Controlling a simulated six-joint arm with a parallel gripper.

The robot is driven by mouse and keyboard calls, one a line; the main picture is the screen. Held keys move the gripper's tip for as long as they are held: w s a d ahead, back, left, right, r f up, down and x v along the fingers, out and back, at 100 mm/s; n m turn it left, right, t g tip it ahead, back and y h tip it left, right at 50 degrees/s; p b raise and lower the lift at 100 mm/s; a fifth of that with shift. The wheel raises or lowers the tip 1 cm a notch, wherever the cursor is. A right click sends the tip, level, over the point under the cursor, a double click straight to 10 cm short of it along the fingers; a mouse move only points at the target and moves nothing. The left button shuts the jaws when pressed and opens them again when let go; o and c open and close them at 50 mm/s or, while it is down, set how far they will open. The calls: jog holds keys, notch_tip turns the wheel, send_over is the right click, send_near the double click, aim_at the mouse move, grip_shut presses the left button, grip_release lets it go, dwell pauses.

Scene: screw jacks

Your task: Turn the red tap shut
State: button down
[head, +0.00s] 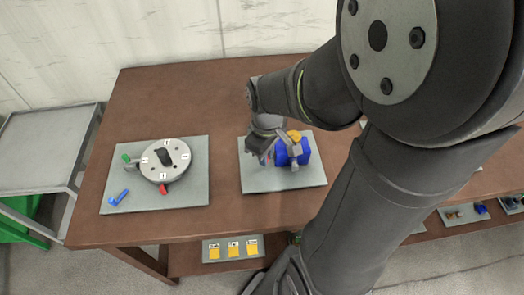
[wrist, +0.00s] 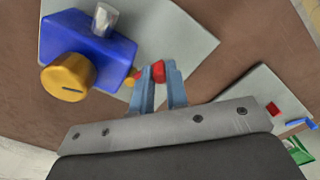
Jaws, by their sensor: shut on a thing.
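A blue block (wrist: 95,48) with an orange round knob (wrist: 68,77) and a pale metal piece (wrist: 104,19) stands on a grey plate. It also shows in the head view (head: 283,156). My gripper (wrist: 160,82) is beside the block, its two blue-grey fingers shut on the red tap (wrist: 158,71) in the wrist view. A small orange-yellow bit (wrist: 128,81) shows between the block and the near finger. In the head view my gripper (head: 266,157) is at the block's left side, and the red tap is mostly hidden there.
Left on the brown table (head: 225,95), another grey plate (head: 133,204) bears a round dial (head: 178,171), a red piece (head: 163,189), a green piece (head: 127,160) and a blue handle (head: 118,198). Bare table lies between the plates. Yellow-marked cards (head: 233,249) are below the front edge.

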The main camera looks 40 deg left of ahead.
jog(key=shift+w+d+n, duration=0.2)
jog(key=shift+d+n, duration=0.1)
jog(key=shift+n, duration=0.7)
jog(key=shift+w+d+n, duration=0.2)
jog(key=shift+d+n, duration=0.1)
jog(key=shift+n, duration=0.7)
jog(key=c, duration=1.4)
grip_release()
jog(key=shift+a+r, duration=0.1)
